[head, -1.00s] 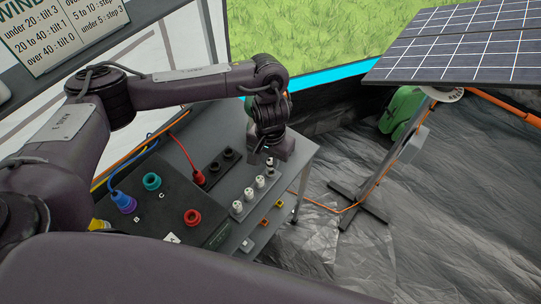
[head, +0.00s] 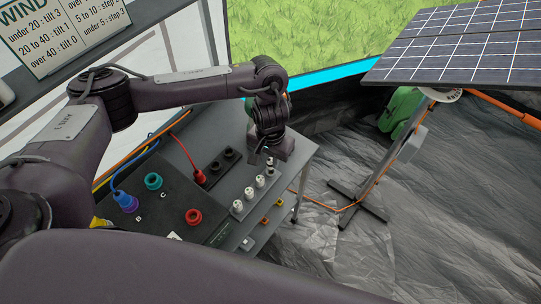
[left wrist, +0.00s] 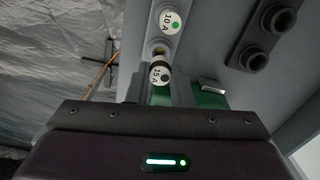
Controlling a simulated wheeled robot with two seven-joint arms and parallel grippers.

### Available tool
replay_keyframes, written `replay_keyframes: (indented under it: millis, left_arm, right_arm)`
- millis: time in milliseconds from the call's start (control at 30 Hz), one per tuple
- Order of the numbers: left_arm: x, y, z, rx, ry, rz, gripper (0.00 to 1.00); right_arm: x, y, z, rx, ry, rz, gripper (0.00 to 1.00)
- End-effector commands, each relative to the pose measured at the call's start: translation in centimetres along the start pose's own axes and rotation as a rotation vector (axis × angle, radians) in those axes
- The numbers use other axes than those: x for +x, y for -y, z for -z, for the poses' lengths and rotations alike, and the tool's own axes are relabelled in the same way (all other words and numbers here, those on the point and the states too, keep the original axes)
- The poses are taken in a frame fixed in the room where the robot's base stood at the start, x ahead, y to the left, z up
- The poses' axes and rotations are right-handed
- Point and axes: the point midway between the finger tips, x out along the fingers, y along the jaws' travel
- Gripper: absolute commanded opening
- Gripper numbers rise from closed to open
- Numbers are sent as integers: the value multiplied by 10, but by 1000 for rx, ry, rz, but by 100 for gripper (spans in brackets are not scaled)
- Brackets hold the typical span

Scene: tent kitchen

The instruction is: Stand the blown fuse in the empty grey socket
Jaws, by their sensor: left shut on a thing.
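My left gripper (head: 268,156) hangs over the far end of a row of white fuses on the grey bench. In the left wrist view the gripper (left wrist: 160,88) is shut on a white fuse marked 15 A with a dark dot (left wrist: 160,73). Brass shows beside this fuse; I cannot tell whether its lower end touches the rail. A 10 A fuse with a green dot (left wrist: 171,20) stands close by in the grey rail. Several white fuses (head: 249,193) line the rail in the head view. The empty grey socket is not clearly visible. My right gripper is out of view.
A black strip with two round black sockets (head: 229,153) lies beside the fuse row; it also shows in the left wrist view (left wrist: 253,58). A dark panel (head: 160,211) with coloured plugs stands nearer. Small coloured blocks (head: 265,219) lie along the bench's right side.

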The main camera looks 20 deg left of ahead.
Motion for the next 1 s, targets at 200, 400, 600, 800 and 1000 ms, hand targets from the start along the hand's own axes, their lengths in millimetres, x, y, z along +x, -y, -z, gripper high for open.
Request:
replay_keyframes:
  millis: [200, 400, 600, 800, 1000]
  left_arm:
    - [0, 0, 0, 0, 0, 0, 0]
    - [2, 0, 0, 0, 1, -1, 0]
    - [6, 0, 0, 0, 1, -1, 0]
    - [10, -1, 0, 0, 1, -1, 0]
    - [14, 0, 0, 0, 1, -1, 0]
  right_arm:
    - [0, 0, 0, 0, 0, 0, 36]
    - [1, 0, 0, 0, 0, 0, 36]
    - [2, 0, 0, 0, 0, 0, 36]
    - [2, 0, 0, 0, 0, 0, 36]
    - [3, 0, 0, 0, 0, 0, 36]
